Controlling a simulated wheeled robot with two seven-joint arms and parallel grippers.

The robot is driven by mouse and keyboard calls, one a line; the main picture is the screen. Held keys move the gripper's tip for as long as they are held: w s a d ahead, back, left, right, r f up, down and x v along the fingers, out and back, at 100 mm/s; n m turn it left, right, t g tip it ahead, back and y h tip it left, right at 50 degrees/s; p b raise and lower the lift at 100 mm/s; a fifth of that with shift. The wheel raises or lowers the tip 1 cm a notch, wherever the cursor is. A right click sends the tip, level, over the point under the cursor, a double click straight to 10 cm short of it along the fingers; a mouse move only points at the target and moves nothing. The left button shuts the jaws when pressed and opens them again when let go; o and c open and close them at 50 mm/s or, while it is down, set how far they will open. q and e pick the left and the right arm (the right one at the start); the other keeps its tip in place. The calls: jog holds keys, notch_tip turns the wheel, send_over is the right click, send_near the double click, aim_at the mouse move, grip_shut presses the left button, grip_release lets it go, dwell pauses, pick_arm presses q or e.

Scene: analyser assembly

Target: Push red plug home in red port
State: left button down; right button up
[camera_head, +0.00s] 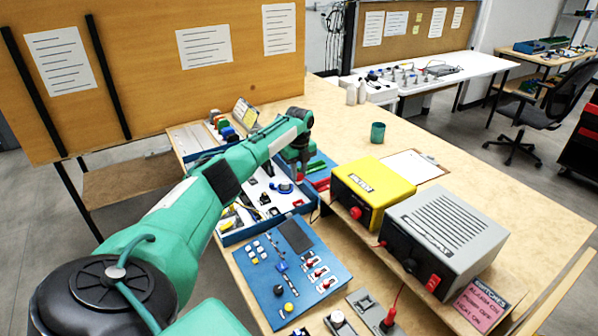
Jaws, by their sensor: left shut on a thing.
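My left arm reaches in from the lower left. Its gripper (299,170) points down over the right end of the blue-edged tray and is shut on a small red piece, apparently the red plug (300,179). The fingers and arm hide much of it, and I cannot tell whether it touches anything below. I cannot single out the red port. A yellow box (385,183) right of the gripper has a red round fitting (355,213) on its front. My right gripper is out of view.
A grey box (455,222) stands beside the yellow one. A blue panel (325,285) with switches lies in front. The blue-edged tray (262,230) holds loose parts.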

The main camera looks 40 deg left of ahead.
aim_at(299, 180)
pick_arm(q)
jog(key=shift+f, duration=0.15)
jog(key=shift+f+b, duration=1.6)
jog(key=shift+f, duration=1.15)
jog(key=shift+s+a+f+b, duration=0.15)
jog(key=shift+f+b, duration=0.15)
jog(key=shift+f, duration=0.2)
jog(key=shift+a+f+b, duration=0.2)
jog(key=shift+f+b, duration=0.05)
jog(key=shift+f, duration=0.2)
jog(key=shift+s+a+f+b, duration=0.15)
jog(key=shift+f+b, duration=0.15)
jog(key=shift+f, duration=0.2)
jog(key=shift+a+f, duration=0.1)
jog(key=shift+f, duration=0.1)
jog(key=shift+w, duration=0.1)
jog(key=shift+r, duration=0.1)
jog(key=shift+w+d, duration=0.25)
jog(key=shift+d, duration=0.5)
jog(key=shift+a+r+p, duration=0.1)
jog(key=shift+p, duration=0.4)
